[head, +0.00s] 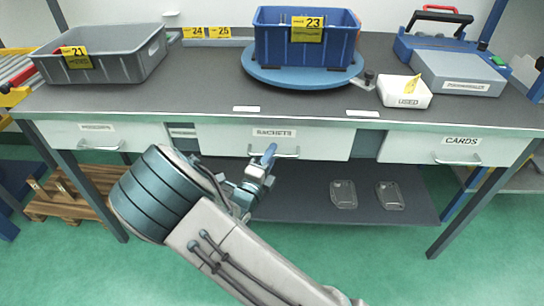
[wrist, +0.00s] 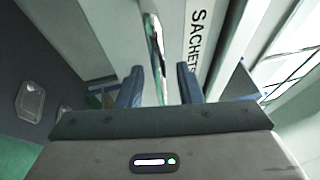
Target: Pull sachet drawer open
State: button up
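The sachet drawer (head: 318,145) is the middle drawer under the bench, labelled SACHETS, and its white front looks flush with the bench. Its metal bar handle (head: 289,155) runs across the front below the label. My gripper (head: 268,154) is at the left part of this handle and hides some of it. In the wrist view the two blue fingers (wrist: 160,80) stand apart, with the handle (wrist: 155,45) between them. A gap shows between the handle and the fingers, so the gripper is open. The label (wrist: 196,38) is just right of the handle.
A left drawer (head: 98,136) and the CARDS drawer (head: 450,150) flank it. A lower shelf (head: 310,205) below holds two clear trays. On the bench are a grey bin (head: 105,60), a blue bin (head: 275,45) on a turntable, a white USED box (head: 405,92) and a blue-grey case (head: 458,75).

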jog(key=shift+w+d, duration=0.1)
jog(key=shift+w, duration=0.2)
grip_shut()
jog(key=shift+s, duration=0.1)
